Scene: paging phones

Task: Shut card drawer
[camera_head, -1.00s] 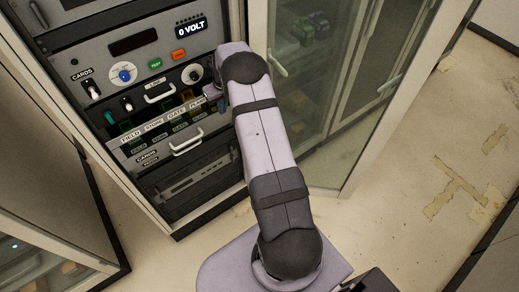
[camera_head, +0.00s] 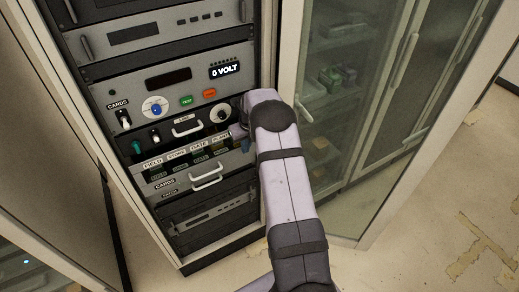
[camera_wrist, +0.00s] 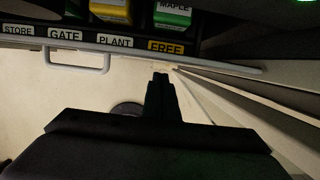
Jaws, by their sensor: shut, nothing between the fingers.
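The card drawer (camera_head: 236,161) is in the rack, pulled out, with a strip of labels such as FIELD, STORE, GATE and PLANT and a pale handle (camera_head: 207,178) on its front. In the wrist view the handle (camera_wrist: 78,60) hangs at upper left, and a yellow card (camera_wrist: 111,11) and a green MAPLE card (camera_wrist: 172,17) stand behind the labels. My gripper (camera_wrist: 160,78) is shut and empty, its tips just below the FREE label in the picture. Whether it touches the drawer I cannot tell. In the head view my arm largely hides it at the drawer's right end.
A glass-doored cabinet (camera_head: 335,120) stands to the right. Bare floor (camera_head: 430,230) lies at lower right.

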